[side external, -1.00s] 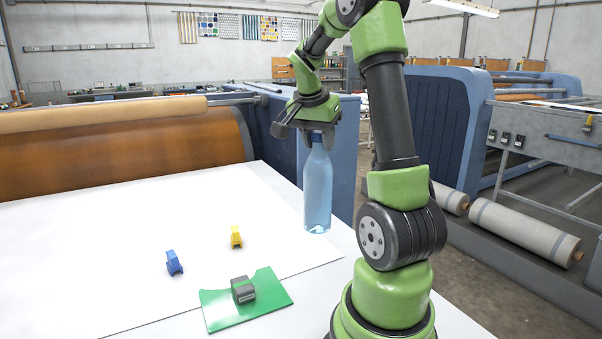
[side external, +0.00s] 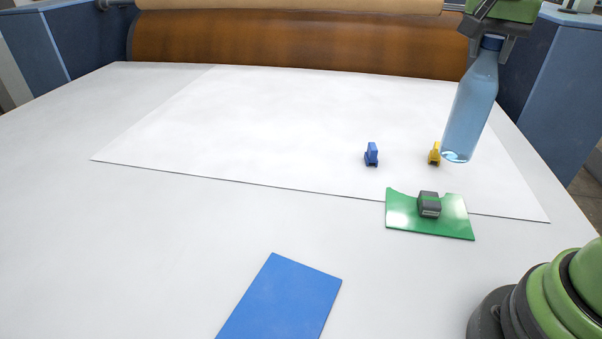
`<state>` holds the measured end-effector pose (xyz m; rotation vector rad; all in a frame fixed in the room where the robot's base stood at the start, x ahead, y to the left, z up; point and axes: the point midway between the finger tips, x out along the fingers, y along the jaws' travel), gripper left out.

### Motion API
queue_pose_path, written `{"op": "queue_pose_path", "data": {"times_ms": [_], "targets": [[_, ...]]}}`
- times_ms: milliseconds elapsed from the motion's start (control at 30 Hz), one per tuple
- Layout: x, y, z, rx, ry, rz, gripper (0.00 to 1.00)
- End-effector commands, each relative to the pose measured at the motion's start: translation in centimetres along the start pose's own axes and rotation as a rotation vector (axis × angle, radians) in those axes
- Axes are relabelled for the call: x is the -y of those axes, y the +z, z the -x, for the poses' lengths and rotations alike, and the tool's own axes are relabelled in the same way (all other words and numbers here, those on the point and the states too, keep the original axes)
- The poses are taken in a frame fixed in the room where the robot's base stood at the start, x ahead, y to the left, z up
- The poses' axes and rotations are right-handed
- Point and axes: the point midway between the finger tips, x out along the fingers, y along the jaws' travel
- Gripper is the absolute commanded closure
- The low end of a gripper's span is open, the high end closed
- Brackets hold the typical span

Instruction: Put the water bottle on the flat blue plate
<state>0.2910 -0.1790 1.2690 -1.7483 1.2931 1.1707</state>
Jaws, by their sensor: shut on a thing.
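The water bottle (side external: 471,112) is clear, pale blue and has a dark blue cap. It hangs nearly upright, slightly tilted in the picture, at the upper right of the side external view. My gripper (side external: 491,40) is shut on its capped top and holds it from above. The bottle's bottom appears to be above the table. The flat blue plate (side external: 285,298) lies on the table at the bottom middle, cut off by the lower picture edge. Its visible part is bare. The bottle is well to the right of the plate and farther back.
A green plate (side external: 404,218) with a dark grey block (side external: 429,203) lies right of the middle. A small blue piece (side external: 371,155) and a small yellow piece (side external: 434,153) stand on the white sheet (side external: 262,125). The table's left side (side external: 110,240) is clear.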

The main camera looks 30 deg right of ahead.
Motion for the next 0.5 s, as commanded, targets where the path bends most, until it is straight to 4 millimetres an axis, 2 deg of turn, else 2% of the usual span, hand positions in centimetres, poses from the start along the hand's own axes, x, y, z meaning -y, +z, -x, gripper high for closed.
{"op": "queue_pose_path", "data": {"times_ms": [33,200,400,500], "targets": [[1.8,1.2,0.6,-0.002,-0.027,0.060,1.00],[7.0,5.9,2.6,-0.002,-0.108,0.258,1.00],[11.7,12.8,5.7,-0.002,-0.207,0.495,1.00],[13.3,16.6,7.2,-0.001,-0.253,0.610,1.00]]}}
